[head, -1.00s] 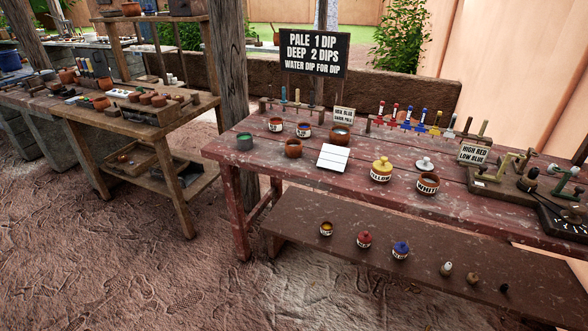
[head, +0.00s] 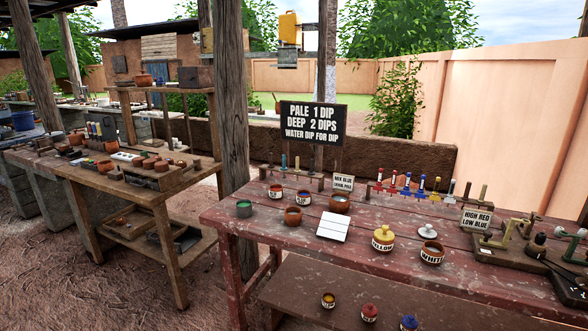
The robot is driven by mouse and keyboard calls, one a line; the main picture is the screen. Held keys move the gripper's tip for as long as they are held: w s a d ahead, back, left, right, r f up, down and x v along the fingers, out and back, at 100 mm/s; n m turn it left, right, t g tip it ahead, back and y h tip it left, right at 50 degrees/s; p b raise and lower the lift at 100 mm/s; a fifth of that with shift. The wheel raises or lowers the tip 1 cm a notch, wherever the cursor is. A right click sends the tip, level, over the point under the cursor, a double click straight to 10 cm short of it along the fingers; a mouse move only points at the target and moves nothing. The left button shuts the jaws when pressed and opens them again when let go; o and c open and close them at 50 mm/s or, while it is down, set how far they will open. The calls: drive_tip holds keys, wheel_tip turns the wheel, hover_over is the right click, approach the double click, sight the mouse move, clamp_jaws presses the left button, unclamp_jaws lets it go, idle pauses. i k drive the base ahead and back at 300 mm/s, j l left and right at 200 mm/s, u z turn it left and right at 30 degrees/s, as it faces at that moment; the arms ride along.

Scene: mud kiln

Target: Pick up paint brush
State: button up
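I cannot single out one paint brush with certainty. A row of small upright tools with red, blue, yellow and white parts (head: 408,187), possibly brushes, stands in a rack at the back of the red table (head: 330,262). A few more upright handles (head: 284,163) stand in a rack further left, behind the small pots. Thin upright coloured handles (head: 95,130) also show on the left wooden table. My gripper is not in view.
A lower bench (head: 370,290) juts out in front. A wooden post (head: 231,100) stands between the tables. Dirt floor (head: 90,270) is open at lower left.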

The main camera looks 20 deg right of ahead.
sight(465, 197)
drive_tip(key=z, duration=1.3)
